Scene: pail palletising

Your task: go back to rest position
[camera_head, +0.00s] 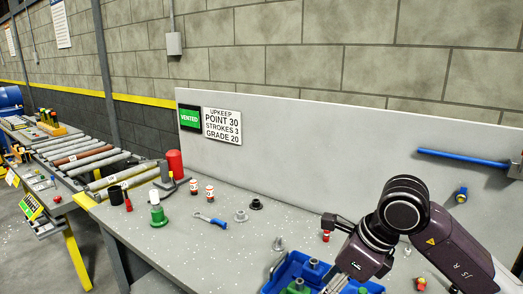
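My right arm comes in from the right, and its dark wrist hangs over the right part of the bench. The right gripper (337,284) points down at the bottom edge, over or beside a blue tray (270,286). Its fingertips are cut off or hard to make out, so I cannot tell whether it is open or holds anything. My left gripper is not in view.
The grey bench (185,238) carries a green-based white item (158,215), a blue-handled wrench (212,221), small bottles (210,192) and grey fittings (241,216). A blue-handled hammer (460,158) is at the back panel. A roller conveyor (80,155) is at left.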

